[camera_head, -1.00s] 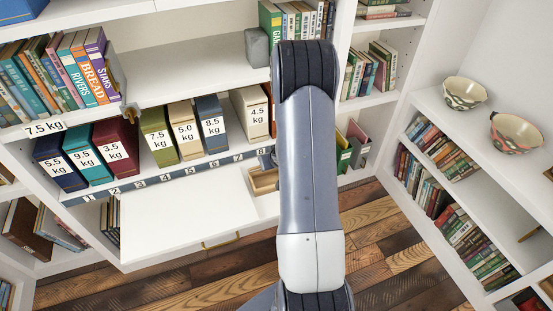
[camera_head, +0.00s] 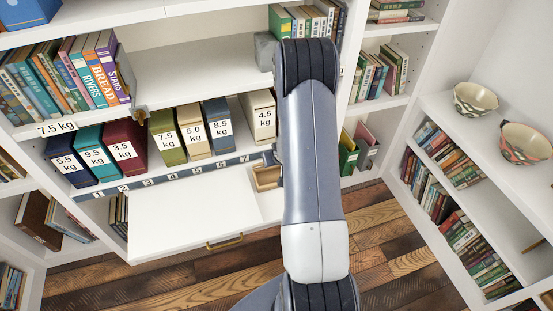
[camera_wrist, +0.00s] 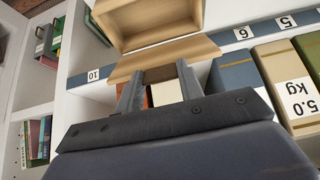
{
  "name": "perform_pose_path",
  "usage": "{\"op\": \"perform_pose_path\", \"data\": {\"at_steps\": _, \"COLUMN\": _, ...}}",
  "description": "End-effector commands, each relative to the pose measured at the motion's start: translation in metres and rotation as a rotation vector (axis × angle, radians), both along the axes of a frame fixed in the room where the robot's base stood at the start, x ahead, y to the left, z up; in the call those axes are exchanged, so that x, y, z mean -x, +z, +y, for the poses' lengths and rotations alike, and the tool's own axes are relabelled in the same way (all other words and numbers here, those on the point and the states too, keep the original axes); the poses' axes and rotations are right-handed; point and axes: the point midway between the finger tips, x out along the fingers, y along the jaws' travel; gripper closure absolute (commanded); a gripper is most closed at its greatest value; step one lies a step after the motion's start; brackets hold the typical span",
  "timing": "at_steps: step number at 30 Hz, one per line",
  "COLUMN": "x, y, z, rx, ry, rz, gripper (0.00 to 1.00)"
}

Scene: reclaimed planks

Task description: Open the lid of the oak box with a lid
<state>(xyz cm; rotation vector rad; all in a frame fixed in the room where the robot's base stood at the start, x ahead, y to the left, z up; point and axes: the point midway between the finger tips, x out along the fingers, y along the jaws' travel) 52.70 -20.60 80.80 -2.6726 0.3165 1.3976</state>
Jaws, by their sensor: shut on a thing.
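The oak box (camera_wrist: 150,22) is pale wood and shows at the top of the wrist view with its hollow inside visible. Its lid (camera_wrist: 185,52) shows as a pale wooden panel along the box's near edge, tilted away from the opening. My gripper (camera_wrist: 159,74) is at the lid, its two fingers shut on a brown piece at the lid that looks like its handle. In the head view the box (camera_head: 267,178) stands on the white surface, partly hidden by my arm, and its inside shows there too. The lid is mostly hidden in that view.
Several weight-labelled binders stand on the shelf behind, the 4.5 kg one (camera_head: 262,112) closest to the box. A numbered strip (camera_head: 170,175) runs along the shelf edge. A white panel with a brass handle (camera_head: 224,241) juts out left of the box. Bowls (camera_head: 476,98) stand at right.

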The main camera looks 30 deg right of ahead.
Motion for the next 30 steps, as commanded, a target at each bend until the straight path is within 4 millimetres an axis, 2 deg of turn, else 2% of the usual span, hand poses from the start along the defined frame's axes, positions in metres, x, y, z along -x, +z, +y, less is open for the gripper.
{"op": "perform_pose_path", "data": {"at_steps": 29, "x": 0.0001, "y": 0.0002, "z": -0.0002, "rx": 0.0, "ry": 0.0, "rz": 0.0, "gripper": 1.0}}
{"op": "perform_pose_path", "data": {"at_steps": 30, "x": 0.0001, "y": 0.0002, "z": -0.0002, "rx": 0.0, "ry": 0.0, "rz": 0.0, "gripper": 0.64}}
